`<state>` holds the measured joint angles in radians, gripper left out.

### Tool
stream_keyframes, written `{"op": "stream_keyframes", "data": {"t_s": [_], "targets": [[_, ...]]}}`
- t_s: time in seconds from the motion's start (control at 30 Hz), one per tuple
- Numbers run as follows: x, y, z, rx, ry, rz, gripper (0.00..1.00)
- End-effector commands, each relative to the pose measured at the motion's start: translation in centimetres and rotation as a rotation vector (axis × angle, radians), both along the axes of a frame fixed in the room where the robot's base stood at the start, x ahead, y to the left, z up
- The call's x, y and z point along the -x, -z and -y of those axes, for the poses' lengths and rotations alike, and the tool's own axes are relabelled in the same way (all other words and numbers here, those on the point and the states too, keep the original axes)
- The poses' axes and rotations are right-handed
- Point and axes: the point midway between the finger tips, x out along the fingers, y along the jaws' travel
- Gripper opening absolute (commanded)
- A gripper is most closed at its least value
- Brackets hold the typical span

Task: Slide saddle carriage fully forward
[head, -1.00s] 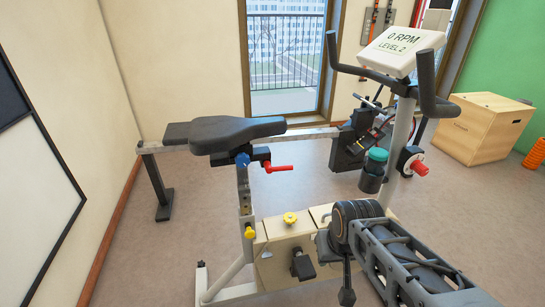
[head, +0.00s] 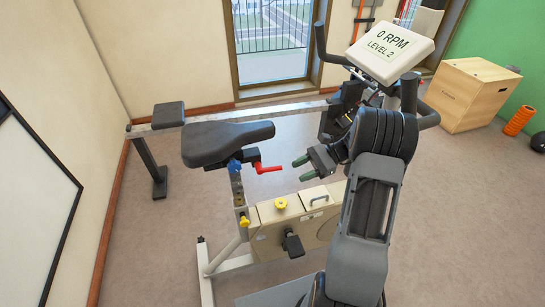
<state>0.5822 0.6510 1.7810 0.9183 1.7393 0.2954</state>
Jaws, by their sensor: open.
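The black saddle (head: 228,139) of the exercise bike sits at the left on its carriage, on top of the seat post (head: 238,187). A red lever (head: 268,168) sticks out to the right from under the saddle, beside a blue knob (head: 234,165). My gripper (head: 302,168) is open and empty, pointing left, a short way right of the red lever's end and apart from it. The carriage's slide under the saddle is mostly hidden.
The console (head: 391,50) reads 0 RPM, LEVEL 2, above the handlebars behind my arm. A yellow knob (head: 280,203) and a pedal (head: 293,244) are on the bike's cream body. A wooden box (head: 474,93) stands at the right. Floor is free at left.

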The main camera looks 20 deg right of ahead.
Motion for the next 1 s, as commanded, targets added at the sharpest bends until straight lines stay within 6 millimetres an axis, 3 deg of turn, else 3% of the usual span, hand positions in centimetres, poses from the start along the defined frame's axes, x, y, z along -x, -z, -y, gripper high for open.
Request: {"op": "stream_keyframes", "data": {"t_s": [0.2, 0.37, 0.47, 1.0], "targets": [[-1.3, -0.2, 3.7, -0.208, 0.129, -0.057, 0.44], [-1.6, -0.1, 4.1, -0.265, 0.159, -0.064, 0.44], [-1.8, -0.1, 3.1, -0.272, 0.162, -0.067, 0.44], [-2.8, 0.0, -6.5, -0.269, 0.161, -0.066, 0.44]]}}
